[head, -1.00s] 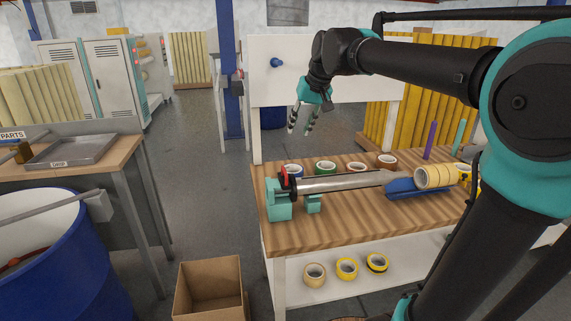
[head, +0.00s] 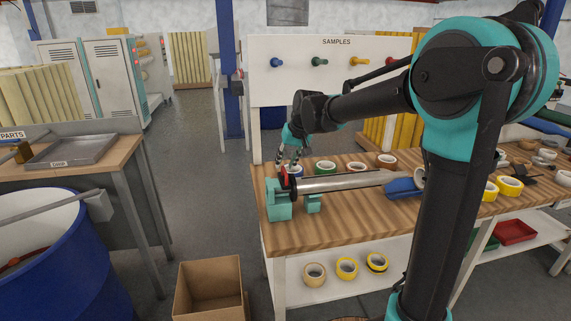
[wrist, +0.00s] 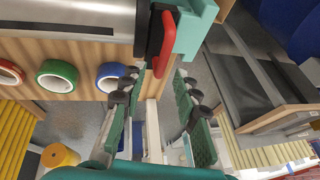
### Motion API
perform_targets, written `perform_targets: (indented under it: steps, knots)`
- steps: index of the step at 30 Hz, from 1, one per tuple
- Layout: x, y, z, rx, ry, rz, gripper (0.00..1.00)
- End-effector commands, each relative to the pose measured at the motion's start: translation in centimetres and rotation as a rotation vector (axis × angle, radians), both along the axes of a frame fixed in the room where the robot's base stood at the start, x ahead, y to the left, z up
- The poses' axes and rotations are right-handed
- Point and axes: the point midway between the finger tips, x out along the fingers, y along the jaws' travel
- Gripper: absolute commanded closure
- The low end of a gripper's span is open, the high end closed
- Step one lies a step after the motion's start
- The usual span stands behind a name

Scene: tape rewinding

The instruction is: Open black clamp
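A metal shaft (head: 335,183) lies level along the bench, its left end at a teal stand (head: 279,207). At that end is a red lever (head: 285,177), with a dark part beside it; I cannot clearly make out the black clamp. The wrist view shows the red lever (wrist: 164,42) upright at the shaft's end, against the teal stand (wrist: 193,25). My gripper (head: 292,166) is just behind and above the lever. In the wrist view my gripper (wrist: 155,84) is open and empty, its fingers spread, with the lever's lower end near the gap between the fingertips. I see no contact.
Tape rolls stand behind the shaft, including a blue one (wrist: 110,77) close to my left finger and a green one (wrist: 57,76). A blue support (head: 403,188) is under the shaft's right end. A cardboard box (head: 209,289) is on the floor before the bench.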

Motion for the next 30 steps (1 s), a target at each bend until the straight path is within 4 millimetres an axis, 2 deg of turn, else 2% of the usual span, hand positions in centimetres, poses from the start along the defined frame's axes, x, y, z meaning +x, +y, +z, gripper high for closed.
perform_targets:
  steps: [11,13,19,30]
  knots:
    - [0.21,0.22,-0.69,0.0,0.0,0.0,0.69]
    - [0.21,0.22,-0.69,0.0,0.0,0.0,0.74]
    - [0.19,0.22,-0.68,0.0,0.0,0.0,0.99]
    - [0.2,0.22,-0.67,0.0,0.0,0.0,1.0]
